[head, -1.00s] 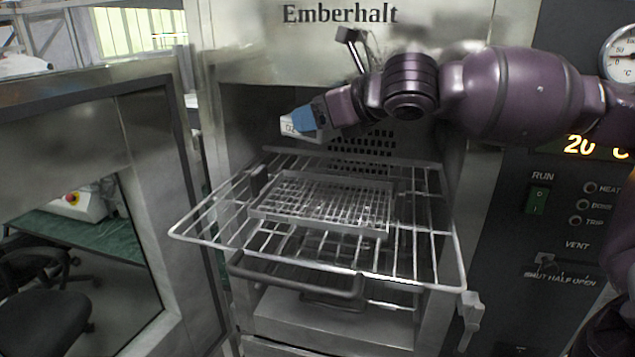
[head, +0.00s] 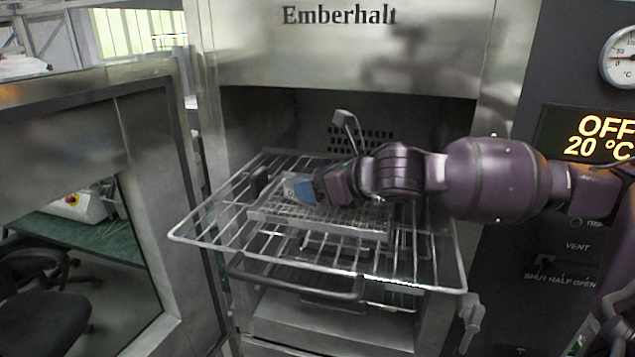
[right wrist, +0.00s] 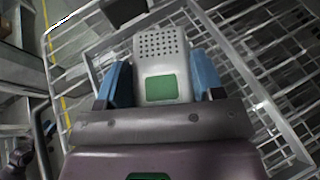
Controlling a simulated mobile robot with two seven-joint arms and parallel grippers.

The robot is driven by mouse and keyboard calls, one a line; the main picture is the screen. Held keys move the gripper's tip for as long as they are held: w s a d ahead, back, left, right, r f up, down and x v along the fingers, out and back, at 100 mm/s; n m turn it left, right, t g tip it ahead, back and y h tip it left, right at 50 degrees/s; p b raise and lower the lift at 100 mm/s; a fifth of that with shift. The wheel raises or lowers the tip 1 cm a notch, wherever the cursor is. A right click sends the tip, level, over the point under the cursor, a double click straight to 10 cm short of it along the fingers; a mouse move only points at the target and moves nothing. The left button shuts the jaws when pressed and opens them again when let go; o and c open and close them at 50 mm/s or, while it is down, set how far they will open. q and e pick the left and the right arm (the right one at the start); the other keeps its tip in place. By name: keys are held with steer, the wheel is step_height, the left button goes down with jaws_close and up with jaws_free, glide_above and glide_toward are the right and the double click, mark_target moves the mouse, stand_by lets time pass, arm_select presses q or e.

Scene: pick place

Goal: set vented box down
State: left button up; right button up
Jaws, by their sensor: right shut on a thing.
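The vented box (right wrist: 160,60) is pale grey with rows of small holes and a green patch. My right gripper (right wrist: 160,85) is shut on it, with one blue finger on each side. In the head view my right gripper (head: 302,190) is low over the wire tray (head: 270,217), at its back left part. Only a small pale part of the box (head: 290,188) shows there, beside the blue finger. I cannot tell whether the box touches the tray.
The tray sits on a pulled-out wire rack (head: 200,238) in the open oven. A small dark block (head: 260,181) stands at the tray's left edge. The open oven door (head: 165,200) is at the left. A control panel (head: 575,210) is at the right.

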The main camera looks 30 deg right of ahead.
steer(key=o, duration=1)
